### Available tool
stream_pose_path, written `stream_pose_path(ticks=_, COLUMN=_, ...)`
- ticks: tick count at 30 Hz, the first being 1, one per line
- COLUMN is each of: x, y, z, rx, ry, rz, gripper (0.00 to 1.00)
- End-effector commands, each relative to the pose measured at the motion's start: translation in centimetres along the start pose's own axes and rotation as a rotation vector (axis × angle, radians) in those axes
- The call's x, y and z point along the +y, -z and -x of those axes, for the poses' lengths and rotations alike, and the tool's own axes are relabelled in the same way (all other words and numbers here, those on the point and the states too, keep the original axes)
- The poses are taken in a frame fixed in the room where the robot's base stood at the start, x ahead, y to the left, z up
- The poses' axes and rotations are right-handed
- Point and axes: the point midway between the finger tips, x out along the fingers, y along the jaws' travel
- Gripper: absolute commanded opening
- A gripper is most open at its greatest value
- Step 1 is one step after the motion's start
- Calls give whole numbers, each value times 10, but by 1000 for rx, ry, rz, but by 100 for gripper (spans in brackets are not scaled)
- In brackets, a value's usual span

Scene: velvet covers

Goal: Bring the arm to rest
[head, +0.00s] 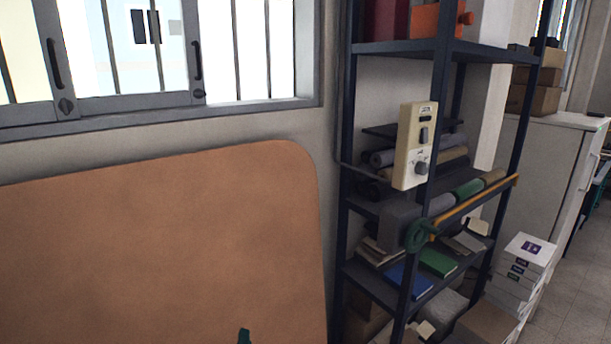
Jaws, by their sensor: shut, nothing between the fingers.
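My gripper and arm cannot be made out in the head view. A small dark green tip (244,337) shows at the bottom edge, in front of the brown surface. Most of it is cut off, and I cannot tell what it belongs to.
A large brown surface (160,240) with a rounded corner fills the lower left, under a barred window (150,50). A dark metal shelf rack (437,130) holds rolls, books and boxes. A beige control box (414,145) is at its front. White boxes (520,265) stand right, beside open floor (575,295).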

Motion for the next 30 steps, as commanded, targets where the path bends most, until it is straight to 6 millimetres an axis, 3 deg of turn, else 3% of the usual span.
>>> stream_pose_path(ticks=1, x=16, y=-14, z=15, rx=-6, ry=-11, rz=17, gripper=0)
stream_pose_path(ticks=6, x=55, y=-46, z=62, rx=-11, ry=-27, rz=76, gripper=0)
stream_pose_path(ticks=15, x=108, y=-88, z=156, rx=-19, ry=-60, rz=177, gripper=0)
stream_pose_path(ticks=24, x=138, y=-110, z=256, rx=-26, ry=-98, rz=273, gripper=0)
stream_pose_path(ticks=30, x=147, y=-114, z=323, rx=-33, ry=-127, rz=335, gripper=0)
